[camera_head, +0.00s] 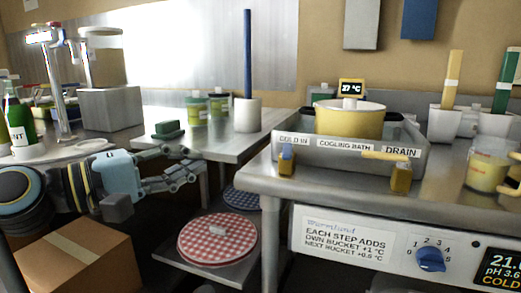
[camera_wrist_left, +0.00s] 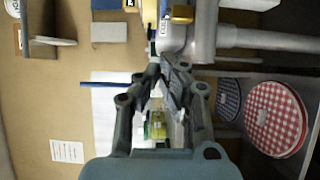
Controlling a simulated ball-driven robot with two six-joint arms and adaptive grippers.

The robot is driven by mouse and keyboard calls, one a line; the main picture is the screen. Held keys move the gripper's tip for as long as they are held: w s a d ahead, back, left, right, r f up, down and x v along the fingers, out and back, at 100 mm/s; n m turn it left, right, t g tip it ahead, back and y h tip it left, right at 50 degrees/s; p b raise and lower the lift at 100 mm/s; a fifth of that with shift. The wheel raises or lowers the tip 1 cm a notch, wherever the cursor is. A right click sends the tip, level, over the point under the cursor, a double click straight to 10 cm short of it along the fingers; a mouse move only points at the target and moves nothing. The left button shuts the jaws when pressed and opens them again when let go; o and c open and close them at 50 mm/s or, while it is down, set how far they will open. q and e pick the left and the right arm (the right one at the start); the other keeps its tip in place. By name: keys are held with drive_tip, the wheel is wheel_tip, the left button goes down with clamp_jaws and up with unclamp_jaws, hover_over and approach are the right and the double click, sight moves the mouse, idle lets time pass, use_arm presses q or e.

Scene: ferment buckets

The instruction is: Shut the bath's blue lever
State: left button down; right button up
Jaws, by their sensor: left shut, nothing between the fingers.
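The cooling bath (camera_head: 428,152) is a grey metal tub on the right-hand table. Its blue lever (camera_head: 287,152) sits on a brass valve under the COLD IN label at the front left. The lever looks short from here; whether it stands up or points toward me I cannot tell. A yellow lever (camera_head: 385,155) lies sideways by the DRAIN label. My left gripper (camera_head: 198,168) is shut and empty, left of the blue lever and apart from it. In the left wrist view its fingertips (camera_wrist_left: 154,74) meet below the bath's valve. My right gripper is not in view.
A red checked lid (camera_head: 218,238) lies on a low shelf below a gap between the tables. A white pot with a blue rod (camera_head: 247,60) stands on the left table. A cardboard box (camera_head: 75,258) is below my arm.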

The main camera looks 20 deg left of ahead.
sight(287, 153)
use_arm(q)
drive_tip(key=s+d+p+x, duration=0.1)
drive_tip(key=d+p+x, duration=0.1)
drive_tip(key=x, duration=1)
drive_tip(key=shift+d, duration=0.35)
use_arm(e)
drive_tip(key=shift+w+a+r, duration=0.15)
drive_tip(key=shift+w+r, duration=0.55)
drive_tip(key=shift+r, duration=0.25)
use_arm(q)
drive_tip(key=shift+a, duration=0.1)
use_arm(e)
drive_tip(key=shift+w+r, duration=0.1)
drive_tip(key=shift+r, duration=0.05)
